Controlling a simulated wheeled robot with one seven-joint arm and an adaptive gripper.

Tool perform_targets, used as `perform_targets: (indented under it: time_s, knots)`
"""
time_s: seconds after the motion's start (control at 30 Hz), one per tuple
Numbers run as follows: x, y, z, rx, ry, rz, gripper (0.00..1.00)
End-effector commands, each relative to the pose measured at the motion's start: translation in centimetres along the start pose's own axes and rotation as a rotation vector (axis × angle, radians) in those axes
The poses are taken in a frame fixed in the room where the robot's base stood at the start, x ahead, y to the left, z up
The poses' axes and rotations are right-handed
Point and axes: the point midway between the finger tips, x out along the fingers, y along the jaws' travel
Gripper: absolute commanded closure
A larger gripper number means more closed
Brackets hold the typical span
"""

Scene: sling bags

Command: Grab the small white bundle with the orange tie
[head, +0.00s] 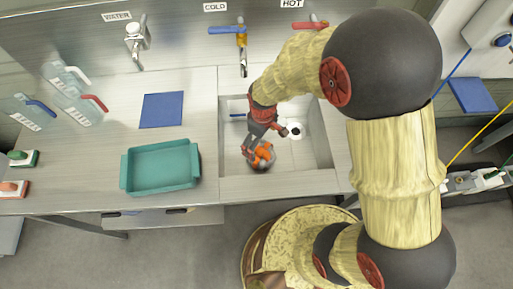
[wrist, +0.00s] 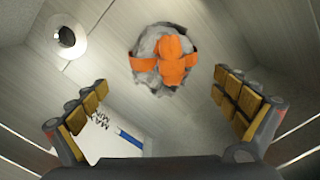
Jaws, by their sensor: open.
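The small whitish-grey bundle with the orange tie (wrist: 150,72) lies on the sink floor in the wrist view, ahead of my fingertips and between their lines. In the head view the bundle (head: 262,160) sits near the front left of the sink, partly hidden by my gripper. My gripper (wrist: 163,88) is open, with its two yellow-padded fingers spread wide and nothing between them. In the head view my gripper (head: 250,148) reaches down into the sink just above the bundle, and contact cannot be told.
The sink (head: 325,150) has walls around the bundle. A round drain (wrist: 66,37) lies near it. A white card with a blue marker (wrist: 128,138) shows below. A teal tray (head: 162,167) and blue mat (head: 162,110) are left on the counter. Taps (head: 242,45) stand behind.

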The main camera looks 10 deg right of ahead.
Motion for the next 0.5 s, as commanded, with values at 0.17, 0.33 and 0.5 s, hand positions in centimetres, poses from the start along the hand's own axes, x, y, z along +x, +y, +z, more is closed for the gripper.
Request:
perform_targets:
  time_s: [0.17,0.33,0.5]
  knots:
    - [1.9,-0.1,0.0,-0.009,-0.004,-0.003,0.00]
    - [3.4,-0.1,0.0,-0.007,-0.003,-0.002,0.00]
    - [5.1,-0.2,0.2,-0.007,-0.004,-0.003,0.00]
